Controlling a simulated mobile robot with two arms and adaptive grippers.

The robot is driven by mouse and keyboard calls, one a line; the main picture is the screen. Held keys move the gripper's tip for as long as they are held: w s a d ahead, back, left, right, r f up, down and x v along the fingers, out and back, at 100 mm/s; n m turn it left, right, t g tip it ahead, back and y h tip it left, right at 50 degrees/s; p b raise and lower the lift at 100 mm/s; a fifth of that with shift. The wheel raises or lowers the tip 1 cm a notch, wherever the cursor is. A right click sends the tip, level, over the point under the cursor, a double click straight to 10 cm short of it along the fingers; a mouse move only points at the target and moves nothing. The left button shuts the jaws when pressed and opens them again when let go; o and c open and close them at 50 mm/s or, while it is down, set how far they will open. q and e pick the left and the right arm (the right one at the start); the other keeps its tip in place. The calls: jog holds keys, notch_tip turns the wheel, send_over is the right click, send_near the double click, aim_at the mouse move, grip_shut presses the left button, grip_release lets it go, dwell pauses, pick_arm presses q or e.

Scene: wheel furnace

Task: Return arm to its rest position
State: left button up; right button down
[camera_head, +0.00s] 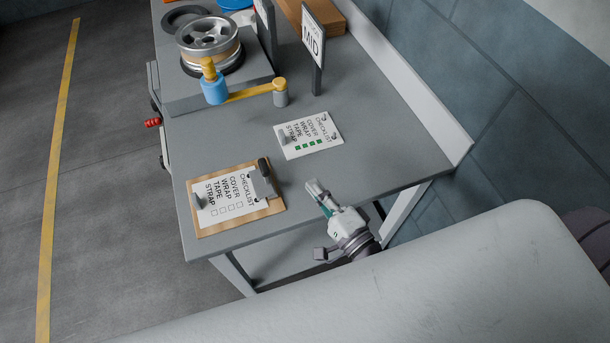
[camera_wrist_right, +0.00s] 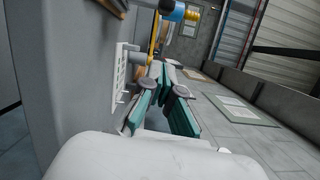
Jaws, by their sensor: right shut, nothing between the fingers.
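My right gripper (camera_head: 318,190) is near the front right part of the grey workbench (camera_head: 390,160), just right of the clipboard (camera_head: 232,223). It is shut and empty. In the right wrist view its teal-padded fingers (camera_wrist_right: 165,76) come together at the tips. My left gripper is not in either view.
The clipboard has empty boxes. A checklist card (camera_head: 309,146) with green marks lies behind it. A wheel (camera_head: 208,38), a blue-and-yellow tool (camera_head: 214,88) and a MID sign (camera_head: 313,45) stand farther back. A raised ledge (camera_head: 420,90) runs along the bench's right side.

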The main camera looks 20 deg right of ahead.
jog(key=shift+v, duration=0.95)
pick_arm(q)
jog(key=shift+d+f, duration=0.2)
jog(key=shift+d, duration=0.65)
pick_arm(e)
jog(key=shift+d, duration=0.1)
